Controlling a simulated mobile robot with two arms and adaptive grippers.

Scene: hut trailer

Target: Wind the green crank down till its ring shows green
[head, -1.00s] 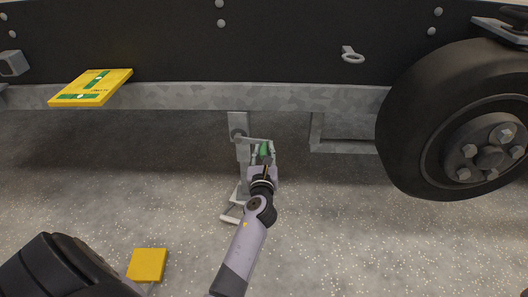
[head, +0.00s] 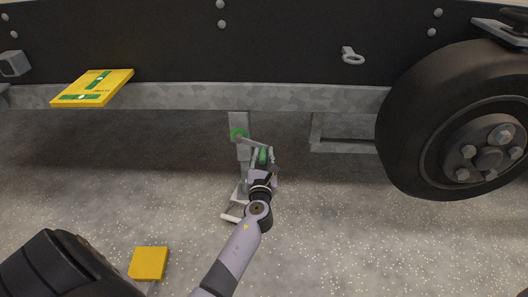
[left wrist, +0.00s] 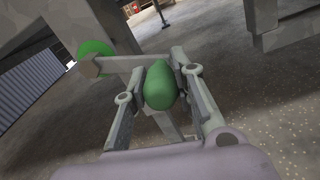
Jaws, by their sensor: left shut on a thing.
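The green crank's grip (head: 263,156) is at the end of a grey crank arm (head: 256,142) on the trailer's leg (head: 243,172). The ring at the crank's pivot (head: 238,133) shows green. In the left wrist view the green ring (left wrist: 95,58) is at the upper left, with the crank arm running from it to the green grip (left wrist: 160,86). My left gripper (head: 263,163) is shut on the grip, a finger on each side of it. The leg's foot (head: 233,216) is low, near the ground. My right gripper is not in view.
A yellow pad (head: 148,262) lies on the speckled ground at the lower left. A large black wheel (head: 425,110) stands at the right. The trailer's rail (head: 330,98) runs above the crank.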

